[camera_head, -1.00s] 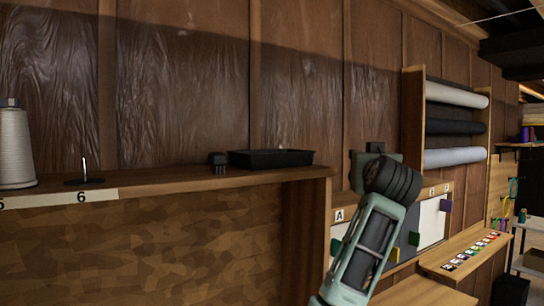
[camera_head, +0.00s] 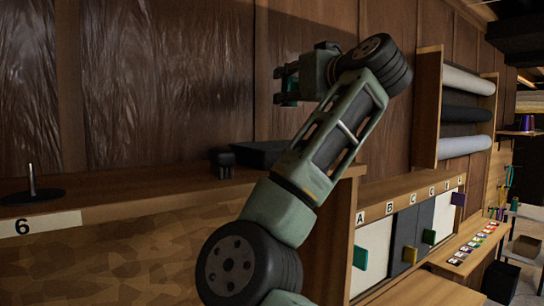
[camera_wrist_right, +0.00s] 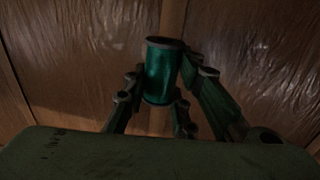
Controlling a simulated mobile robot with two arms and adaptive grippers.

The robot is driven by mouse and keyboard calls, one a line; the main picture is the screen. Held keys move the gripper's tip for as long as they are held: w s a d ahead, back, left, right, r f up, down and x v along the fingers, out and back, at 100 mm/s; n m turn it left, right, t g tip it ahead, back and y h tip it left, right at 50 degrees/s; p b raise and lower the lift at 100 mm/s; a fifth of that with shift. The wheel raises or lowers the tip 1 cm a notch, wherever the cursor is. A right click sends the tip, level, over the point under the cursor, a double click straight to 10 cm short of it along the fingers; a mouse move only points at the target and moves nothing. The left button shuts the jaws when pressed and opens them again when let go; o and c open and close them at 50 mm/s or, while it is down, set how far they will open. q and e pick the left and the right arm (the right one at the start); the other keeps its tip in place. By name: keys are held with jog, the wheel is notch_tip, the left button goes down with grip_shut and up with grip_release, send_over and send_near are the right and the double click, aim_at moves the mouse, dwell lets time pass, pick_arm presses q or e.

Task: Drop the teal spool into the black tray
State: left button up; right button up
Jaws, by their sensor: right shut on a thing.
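My right gripper (camera_head: 287,84) is raised above the wooden shelf, in front of the panelled wall. It is shut on the teal spool (camera_wrist_right: 161,72), which shows upright between the fingers in the right wrist view. In the head view only a small teal part of the spool (camera_head: 291,88) shows between the fingers. The black tray (camera_head: 258,154) lies on the shelf below the gripper, a little to its left, and my right arm hides its right part. My left gripper is not in view.
A small black object (camera_head: 223,162) stands on the shelf just left of the tray. A black stand with an upright pin (camera_head: 32,193) is farther left, above the label 6. Fabric rolls (camera_head: 466,112) hang at the right. The shelf between stand and small object is clear.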

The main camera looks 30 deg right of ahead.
jog(key=shift+s+a, duration=0.1)
jog(key=f+b, duration=0.1)
jog(key=f, duration=0.1)
jog(key=s+f+b, duration=0.1)
jog(key=f+b, duration=0.1)
jog(key=f, duration=0.1)
jog(key=shift+s+f+b, duration=0.15)
jog(key=shift+s+b, duration=0.05)
jog(key=shift+b, duration=0.1)
jog(key=o, duration=1)
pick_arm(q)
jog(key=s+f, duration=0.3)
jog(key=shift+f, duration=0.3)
pick_arm(e)
jog(key=s, duration=1.2)
jog(key=shift+a, duration=0.3)
jog(key=shift+f, duration=0.1)
